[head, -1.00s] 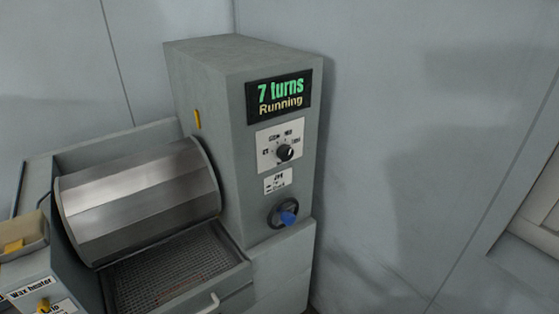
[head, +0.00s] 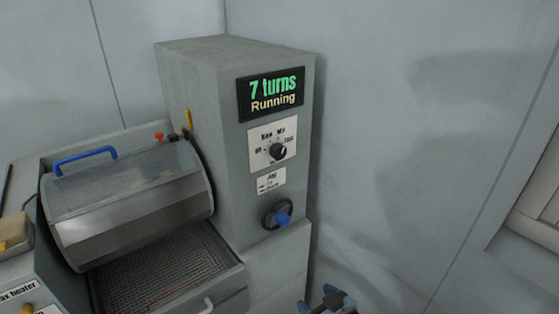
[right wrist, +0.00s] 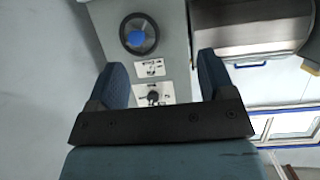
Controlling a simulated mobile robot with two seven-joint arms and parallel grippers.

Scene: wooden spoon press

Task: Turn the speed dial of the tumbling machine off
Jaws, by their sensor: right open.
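The tumbling machine (head: 190,70) is a grey cabinet with a metal drum (head: 125,215) on its left. Its display (head: 271,93) reads "7 turns" and "Running". Below the display, the black speed dial (head: 278,152) sits on a white label plate. In the right wrist view the dial (right wrist: 153,97) shows between my fingers, beyond them. A blue knob on a dark round base (head: 282,219) is lower on the same face. My right gripper (head: 331,300) is at the bottom edge of the head view, below and right of the dial. It is open and empty (right wrist: 157,75), apart from the dial. My left gripper is out of view.
The drum has a blue handle (head: 85,157) on its clear hatch. A mesh tray (head: 165,265) lies below the drum, and a wax heater label (head: 18,291) shows at lower left. The wall right of the machine is plain, with free room before it.

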